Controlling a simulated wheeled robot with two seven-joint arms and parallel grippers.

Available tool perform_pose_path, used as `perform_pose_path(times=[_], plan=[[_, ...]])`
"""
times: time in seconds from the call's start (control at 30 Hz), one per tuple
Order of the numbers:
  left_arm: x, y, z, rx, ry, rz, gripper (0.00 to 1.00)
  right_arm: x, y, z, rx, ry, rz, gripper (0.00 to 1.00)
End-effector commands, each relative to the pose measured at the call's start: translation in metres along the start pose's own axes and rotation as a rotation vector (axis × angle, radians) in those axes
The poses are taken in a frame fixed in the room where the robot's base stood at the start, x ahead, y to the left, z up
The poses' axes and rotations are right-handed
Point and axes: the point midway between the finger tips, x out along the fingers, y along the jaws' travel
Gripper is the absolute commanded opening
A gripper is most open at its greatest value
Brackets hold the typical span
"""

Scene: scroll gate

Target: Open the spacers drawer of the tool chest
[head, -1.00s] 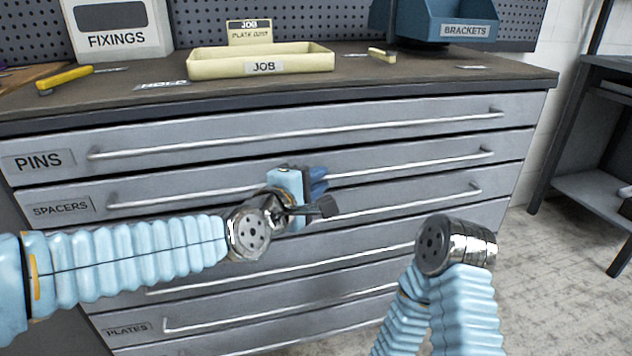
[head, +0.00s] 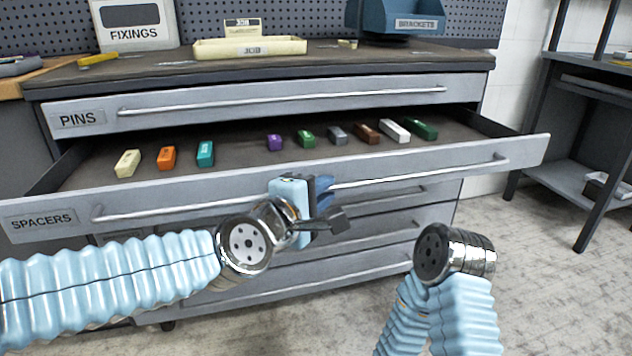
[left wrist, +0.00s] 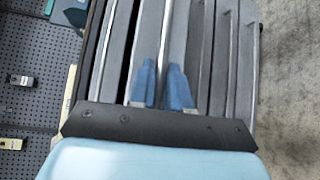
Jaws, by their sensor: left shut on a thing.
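The spacers drawer (head: 180,194) of the grey tool chest stands pulled out, its labelled front well forward of the chest face. Its long bar handle (head: 420,177) runs across the front. My left gripper (head: 322,190) is shut on this handle near the middle of the drawer front. In the left wrist view, the blue fingers of my left gripper (left wrist: 161,85) are on either side of the bar handle (left wrist: 166,40). My right arm shows at the lower right of the head view, but its gripper is not in view.
Several coloured blocks, such as an orange block (head: 167,158) and a purple block (head: 274,142), lie in the open drawer. The pins drawer (head: 280,115) above is shut. A cream job tray (head: 215,48) stands on top. Bare floor (head: 545,270) lies to the right.

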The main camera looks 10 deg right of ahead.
Motion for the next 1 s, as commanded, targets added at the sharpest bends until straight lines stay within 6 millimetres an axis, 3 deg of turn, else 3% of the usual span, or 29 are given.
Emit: perform_pose_path(times=[0.2, 0.4, 0.97, 1.0], plan=[[-0.027, -0.008, 0.028, 0.001, -0.004, -0.005, 0.0, -0.009, -0.002, -0.001, 0.0, 0.003, 0.002, 0.0], [-0.043, -0.013, 0.043, 0.001, -0.003, -0.006, 0.0, -0.012, -0.003, -0.001, 0.001, 0.004, 0.003, 0.0], [-0.05, -0.017, 0.05, -0.001, -0.001, -0.006, 0.0, -0.013, -0.003, -0.001, 0.001, 0.005, 0.003, 0.0], [-0.05, -0.017, 0.05, -0.001, -0.001, -0.006, 0.21, -0.013, -0.003, -0.001, 0.001, 0.005, 0.004, 0.0]])
